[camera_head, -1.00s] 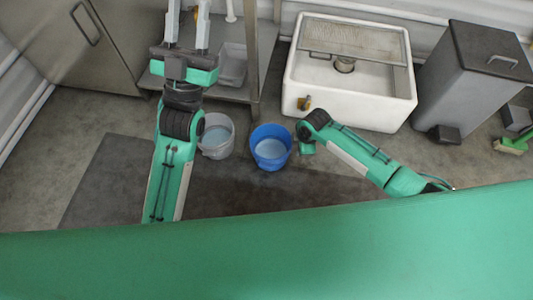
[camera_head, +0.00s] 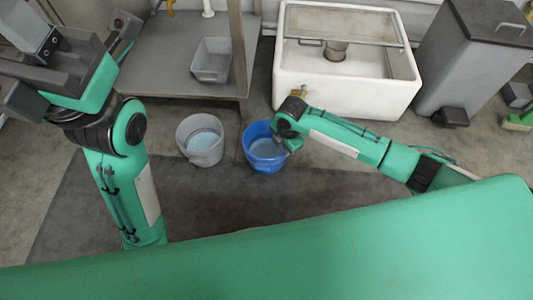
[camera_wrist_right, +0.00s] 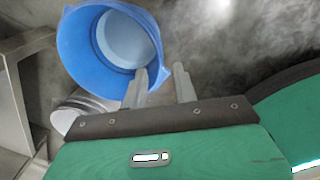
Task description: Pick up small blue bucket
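The small blue bucket (camera_head: 252,140) stands upright on the floor in the head view, with pale contents inside. It also shows in the right wrist view (camera_wrist_right: 78,48), large at upper left. My right gripper (camera_wrist_right: 160,85) is open at the bucket's near rim: one finger overlaps the rim and the other is outside it. I cannot tell whether they touch. In the head view my right wrist covers the bucket's right edge and hides most of the fingers. My left gripper (camera_head: 78,28) is at the top left of the head view, fingers apart and empty, far from the bucket.
A grey bucket (camera_head: 200,156) stands close left of the blue one. Behind are a metal shelf unit (camera_head: 165,60) with a grey tray (camera_head: 211,62) and a white sink (camera_head: 345,94). A grey pedal bin (camera_head: 455,70) is at right. A dark mat (camera_head: 200,205) lies in front.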

